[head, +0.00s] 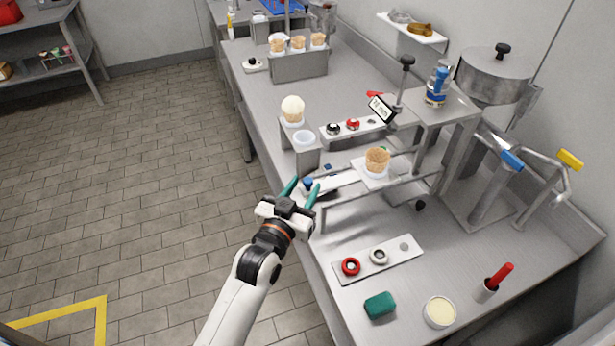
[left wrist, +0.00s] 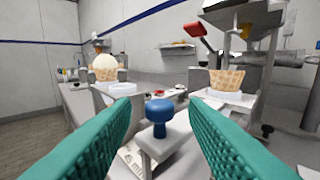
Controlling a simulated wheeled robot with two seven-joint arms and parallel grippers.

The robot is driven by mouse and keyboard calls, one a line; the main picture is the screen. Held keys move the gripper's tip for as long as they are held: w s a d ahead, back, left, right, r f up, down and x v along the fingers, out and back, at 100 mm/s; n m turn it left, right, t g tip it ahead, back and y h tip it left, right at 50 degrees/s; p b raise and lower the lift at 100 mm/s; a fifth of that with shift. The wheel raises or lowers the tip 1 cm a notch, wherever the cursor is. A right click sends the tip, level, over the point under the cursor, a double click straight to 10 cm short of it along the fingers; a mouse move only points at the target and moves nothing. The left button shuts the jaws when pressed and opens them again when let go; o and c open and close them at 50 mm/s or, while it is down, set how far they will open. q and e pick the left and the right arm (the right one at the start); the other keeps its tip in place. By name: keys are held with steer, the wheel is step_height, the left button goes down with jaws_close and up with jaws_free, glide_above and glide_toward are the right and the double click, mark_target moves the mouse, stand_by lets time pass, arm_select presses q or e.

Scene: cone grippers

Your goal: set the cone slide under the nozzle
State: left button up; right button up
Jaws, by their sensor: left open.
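The cone slide has a white bar (head: 338,181) with a blue knob (head: 308,184) at its near left end. Its white holder (head: 375,176) carries a waffle cone (head: 377,161) on the metal rails. My left gripper (head: 301,187) is open, its teal fingers at the knob end. In the left wrist view the knob (left wrist: 160,108) stands between the two fingers, with clear gaps on both sides. The cone (left wrist: 226,80) shows right of it, beneath a metal stand. The metal stand (head: 433,103) is behind and right of the cone in the head view; I cannot make out the nozzle clearly. My right gripper is not in view.
A scooped cone (head: 293,109) stands on a metal post left of the rails. A rack (head: 300,66) of cones is at the back. A plate with rings (head: 400,257), a green sponge (head: 380,305) and a cream tub (head: 439,312) lie in front.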

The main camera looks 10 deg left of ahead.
mark_target(306, 185)
arm_select(q)
steer(key=shift+w+d, duration=0.2)
steer(key=shift+w, duration=1.25)
steer(key=shift+c, duration=0.3)
steer(key=shift+d, duration=0.1)
jaws_close()
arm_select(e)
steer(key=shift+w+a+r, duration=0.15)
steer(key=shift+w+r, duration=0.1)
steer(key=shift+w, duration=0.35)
